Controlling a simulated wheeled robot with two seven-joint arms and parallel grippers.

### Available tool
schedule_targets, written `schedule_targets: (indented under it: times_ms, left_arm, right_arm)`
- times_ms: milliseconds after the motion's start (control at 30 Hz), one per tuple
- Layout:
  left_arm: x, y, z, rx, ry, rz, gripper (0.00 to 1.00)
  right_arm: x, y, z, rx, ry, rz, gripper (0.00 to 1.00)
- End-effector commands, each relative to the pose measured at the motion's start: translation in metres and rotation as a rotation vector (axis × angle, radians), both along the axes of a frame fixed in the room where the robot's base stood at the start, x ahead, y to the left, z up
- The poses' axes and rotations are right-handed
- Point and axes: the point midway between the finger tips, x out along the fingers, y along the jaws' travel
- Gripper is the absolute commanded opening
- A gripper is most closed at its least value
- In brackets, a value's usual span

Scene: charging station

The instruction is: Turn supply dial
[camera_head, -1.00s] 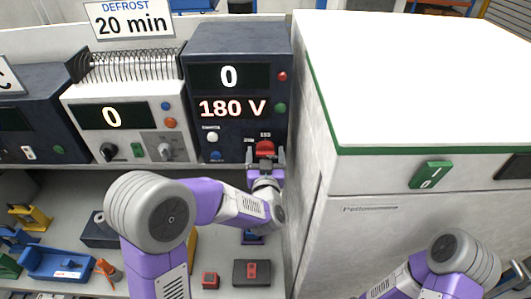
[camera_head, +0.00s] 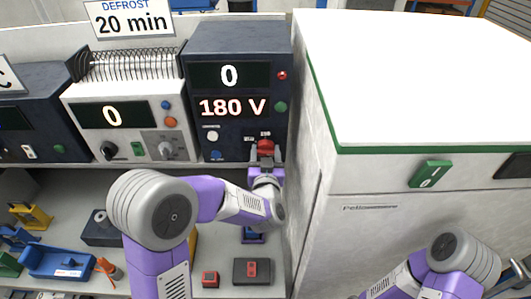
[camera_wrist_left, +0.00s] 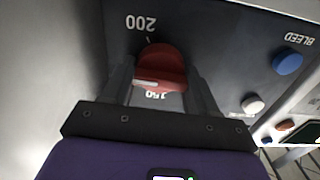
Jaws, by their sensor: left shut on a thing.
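The red supply dial (camera_head: 265,146) is at the lower right of the dark supply unit (camera_head: 237,38), whose displays read 0 and 180 V. In the left wrist view the dial (camera_wrist_left: 163,66) has a pale pointer mark and sits between printed 200 and 150, which appear upside down. My left gripper (camera_head: 265,158) is shut on the dial, with one finger on each side of it in the wrist view (camera_wrist_left: 160,85). My right arm shows at the lower right of the head view; its gripper is out of the picture.
A large white cabinet (camera_head: 420,80) with a green switch (camera_head: 431,174) stands close to the right of the dial. A white unit (camera_head: 128,120) with knobs is to the left. Blue and white buttons (camera_wrist_left: 287,63) sit near the dial. Small boxes lie on the shelf below.

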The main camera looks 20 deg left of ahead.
Motion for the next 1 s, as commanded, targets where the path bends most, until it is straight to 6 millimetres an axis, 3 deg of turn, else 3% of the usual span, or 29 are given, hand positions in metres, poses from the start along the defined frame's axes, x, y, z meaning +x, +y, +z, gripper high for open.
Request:
schedule_targets:
  times_ms: [600, 1000]
  left_arm:
    - [0.0, -0.001, 0.001, 0.368, 0.105, -0.001, 0.28]
    - [0.0, -0.001, 0.0, 0.452, 0.129, 0.0, 0.28]
  right_arm:
    - [0.0, 0.0, 0.013, 0.0, 0.0, 0.0, 0.43]
    - [0.0, 0.0, 0.015, 0.0, 0.0, 0.0, 0.43]
